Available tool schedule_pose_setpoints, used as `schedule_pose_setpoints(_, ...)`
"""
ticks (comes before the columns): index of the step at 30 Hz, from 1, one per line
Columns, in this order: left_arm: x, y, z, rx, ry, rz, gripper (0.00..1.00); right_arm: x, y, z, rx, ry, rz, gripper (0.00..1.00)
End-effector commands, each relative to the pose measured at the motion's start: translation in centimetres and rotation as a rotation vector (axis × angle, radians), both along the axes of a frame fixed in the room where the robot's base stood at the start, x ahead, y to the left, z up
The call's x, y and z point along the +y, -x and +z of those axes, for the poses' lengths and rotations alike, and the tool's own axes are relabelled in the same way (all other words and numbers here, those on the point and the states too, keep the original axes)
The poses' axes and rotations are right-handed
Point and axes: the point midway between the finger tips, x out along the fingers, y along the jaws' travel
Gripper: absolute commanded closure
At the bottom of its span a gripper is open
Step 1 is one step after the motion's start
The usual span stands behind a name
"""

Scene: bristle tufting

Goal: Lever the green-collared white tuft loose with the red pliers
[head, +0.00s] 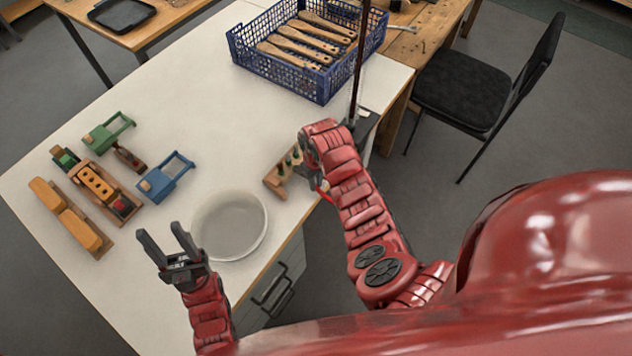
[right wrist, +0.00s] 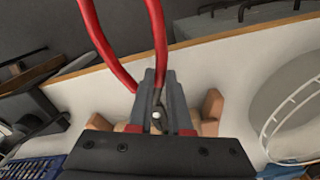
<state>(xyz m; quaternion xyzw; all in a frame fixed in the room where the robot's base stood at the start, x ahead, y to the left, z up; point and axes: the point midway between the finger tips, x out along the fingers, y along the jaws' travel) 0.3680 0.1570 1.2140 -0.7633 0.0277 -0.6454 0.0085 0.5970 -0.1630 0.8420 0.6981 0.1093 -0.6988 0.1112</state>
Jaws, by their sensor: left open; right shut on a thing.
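The red pliers (right wrist: 160,40) are in my right gripper (right wrist: 160,80), shut on their dark head; the red handles spread away toward the top of the right wrist view. A small white round spot shows at the pliers' head; I cannot tell if it is the tuft or the pivot. A wooden block (head: 276,181) with dark green-looking pegs or collars stands near the table's right edge, partly hidden by my right arm. It shows behind the gripper in the right wrist view (right wrist: 212,106). My left gripper (head: 164,234) is open and empty, beside the white bowl.
A white round bowl (head: 230,226) stands near the front edge. Wooden blocks (head: 70,217) and green (head: 108,132) and blue (head: 166,176) holders lie at left. A blue basket (head: 318,86) of wooden brush handles stands at the back. The middle of the table is clear.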

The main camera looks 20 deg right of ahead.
Motion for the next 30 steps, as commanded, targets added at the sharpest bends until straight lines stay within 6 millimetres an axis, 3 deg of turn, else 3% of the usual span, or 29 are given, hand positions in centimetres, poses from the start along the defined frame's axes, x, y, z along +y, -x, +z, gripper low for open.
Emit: schedule_pose_setpoints(30,0.0,0.0,-1.4,0.000,0.000,0.000,0.50,0.8,-1.1,0.1,-0.003,0.000,0.000,1.00)
